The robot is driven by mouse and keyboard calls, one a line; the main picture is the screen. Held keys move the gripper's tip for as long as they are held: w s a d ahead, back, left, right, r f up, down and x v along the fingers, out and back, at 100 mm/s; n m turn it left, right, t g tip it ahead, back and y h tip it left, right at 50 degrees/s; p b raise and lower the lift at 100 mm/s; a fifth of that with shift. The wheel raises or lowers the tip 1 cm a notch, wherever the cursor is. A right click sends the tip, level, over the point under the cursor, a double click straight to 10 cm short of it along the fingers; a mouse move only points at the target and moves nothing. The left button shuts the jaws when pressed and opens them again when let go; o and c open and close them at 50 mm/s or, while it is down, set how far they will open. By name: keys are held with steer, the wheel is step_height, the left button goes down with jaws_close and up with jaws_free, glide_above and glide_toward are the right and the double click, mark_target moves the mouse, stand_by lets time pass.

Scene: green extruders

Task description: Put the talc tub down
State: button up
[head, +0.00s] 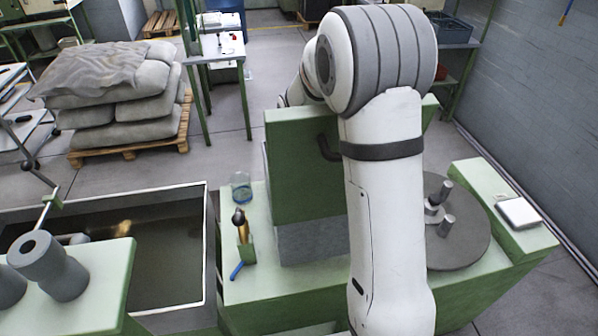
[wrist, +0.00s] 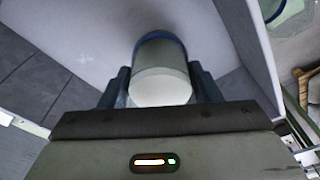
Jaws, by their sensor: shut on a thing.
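In the wrist view, my gripper (wrist: 160,76) has its two dark fingers on either side of the talc tub (wrist: 162,87). The tub shows a pale round end toward the camera and a blue band at its far edge. It is between the fingers, over a pale surface with grey walls around it. I cannot tell whether the tub touches that surface. In the head view, the tub and my gripper are hidden behind my arm and the green machine housing (head: 305,180).
A glass jar (head: 241,187) and a small green holder with tools (head: 245,247) stand left of the housing. A grey round plate (head: 470,240) with metal cylinders and a white box (head: 519,212) are at the right. An open tank (head: 208,245) lies left.

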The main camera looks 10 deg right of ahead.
step_height(320, 180, down, 2)
steer(key=shift+w+f, duration=0.1)
steer(key=shift+w, duration=0.05)
steer(key=o, duration=1.1)
steer(key=r+b, duration=0.1)
steer(key=r, duration=0.3)
steer(key=s+r+b, duration=0.1)
steer(key=r, duration=0.3)
steer(key=r+b, duration=0.1)
steer(key=r, duration=0.3)
steer(key=shift+s+a+r, duration=0.1)
steer(key=shift+s+a, duration=0.1)
steer(key=shift+a, duration=0.2)
